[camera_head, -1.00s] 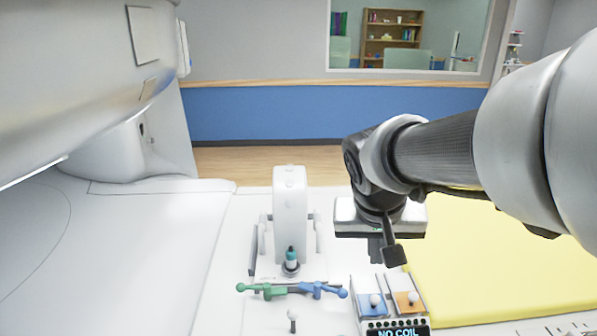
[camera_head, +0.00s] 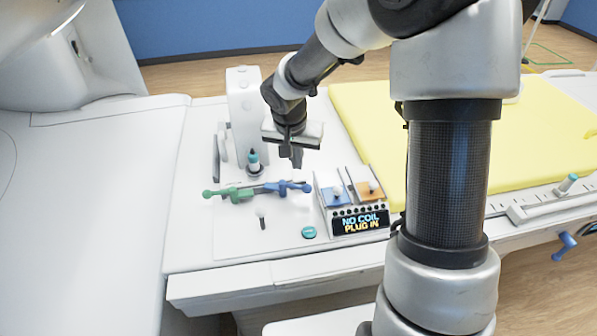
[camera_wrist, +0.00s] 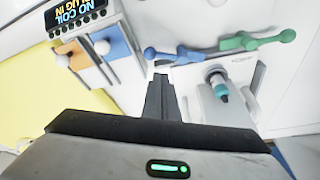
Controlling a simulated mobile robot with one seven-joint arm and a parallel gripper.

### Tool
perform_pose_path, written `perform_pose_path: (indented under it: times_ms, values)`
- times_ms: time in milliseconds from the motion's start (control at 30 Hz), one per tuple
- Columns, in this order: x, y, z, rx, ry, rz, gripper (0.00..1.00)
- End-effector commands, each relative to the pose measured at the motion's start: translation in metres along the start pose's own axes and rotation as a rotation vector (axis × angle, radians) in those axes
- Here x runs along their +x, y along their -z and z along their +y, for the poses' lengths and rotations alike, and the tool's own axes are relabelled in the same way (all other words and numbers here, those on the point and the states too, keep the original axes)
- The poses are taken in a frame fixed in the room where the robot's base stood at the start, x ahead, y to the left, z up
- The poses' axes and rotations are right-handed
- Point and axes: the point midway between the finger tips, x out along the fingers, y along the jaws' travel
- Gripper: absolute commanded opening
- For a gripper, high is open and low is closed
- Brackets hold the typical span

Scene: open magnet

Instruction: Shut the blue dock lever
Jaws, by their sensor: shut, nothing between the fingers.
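The blue lever (camera_head: 288,187) lies on the white table top, in line with the green lever (camera_head: 228,193), its ball end pointing right. In the wrist view the blue lever (camera_wrist: 178,53) and the green lever (camera_wrist: 257,40) stretch across the top. My gripper (camera_head: 296,163) is shut and empty, pointing down just behind the blue lever's ball end. In the wrist view my closed fingers (camera_wrist: 162,80) reach close below the blue lever; I cannot tell whether they touch it.
A dock with blue (camera_head: 334,197) and orange (camera_head: 368,190) slots and a "NO COIL PLUG IN" display (camera_head: 361,222) stands right of the levers. A teal-tipped plug (camera_head: 253,160) stands behind them by a white post (camera_head: 243,105). A yellow mat (camera_head: 372,120) lies at right.

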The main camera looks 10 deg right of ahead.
Motion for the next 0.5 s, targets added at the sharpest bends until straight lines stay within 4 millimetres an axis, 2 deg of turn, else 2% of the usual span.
perform_pose_path:
  times_ms: [500]
  values:
    - [0.083,-0.001,0.0,0.0,-0.001,-0.003,0.0]
